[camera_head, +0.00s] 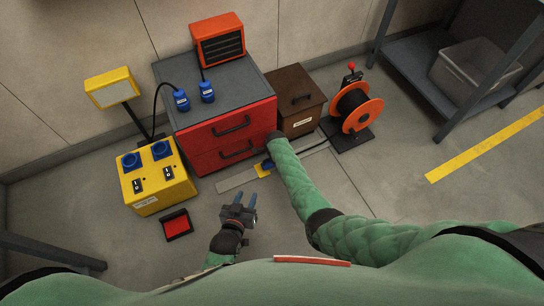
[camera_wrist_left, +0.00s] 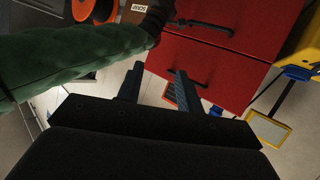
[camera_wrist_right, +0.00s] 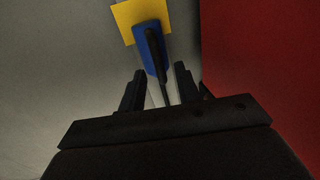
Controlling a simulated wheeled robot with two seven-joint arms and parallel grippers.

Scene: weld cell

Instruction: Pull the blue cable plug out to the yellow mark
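The blue cable plug (camera_head: 268,164) lies on the floor strip, partly over the yellow mark (camera_head: 260,172). In the right wrist view the plug (camera_wrist_right: 149,50) overlaps the lower part of the yellow mark (camera_wrist_right: 127,16). A black cable (camera_wrist_right: 158,72) runs back from the plug toward my right gripper (camera_wrist_right: 159,88). Its fingers are apart, with the cable seen between them; whether they touch it I cannot tell.
A red drawer cabinet (camera_head: 230,140) stands close to my right gripper. An orange cable reel (camera_head: 358,106) and brown box (camera_head: 296,100) stand to its right. A yellow socket box (camera_head: 155,185) and red tray (camera_head: 177,224) are at left.

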